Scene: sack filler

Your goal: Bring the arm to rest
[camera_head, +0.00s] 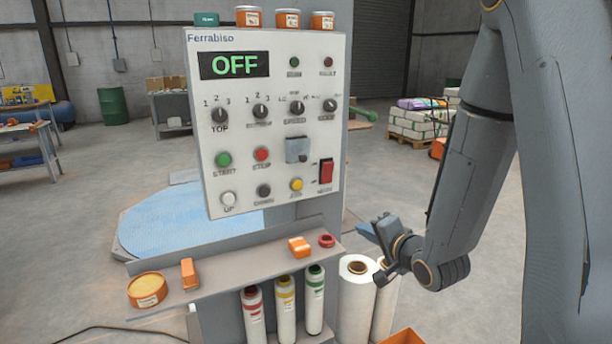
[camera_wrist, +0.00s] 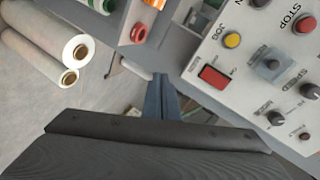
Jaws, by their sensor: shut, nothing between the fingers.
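My gripper (camera_head: 368,230) is at the right of the control panel in the head view, apart from it and pointing left. In the wrist view its fingers (camera_wrist: 160,90) are together with nothing between them. The white control panel (camera_head: 268,120) is marked Ferrabiso, and its display (camera_head: 234,65) reads OFF. A red rocker switch (camera_head: 326,171) sits at its lower right; it also shows in the wrist view (camera_wrist: 213,76). My arm hangs bent down the right side of the head view.
A ledge (camera_head: 225,272) below the panel bears an orange tin (camera_head: 147,290), orange blocks and a red ring (camera_head: 327,241). Several spray cans (camera_head: 285,307) stand under it. White film rolls (camera_head: 355,300) stand below my gripper.

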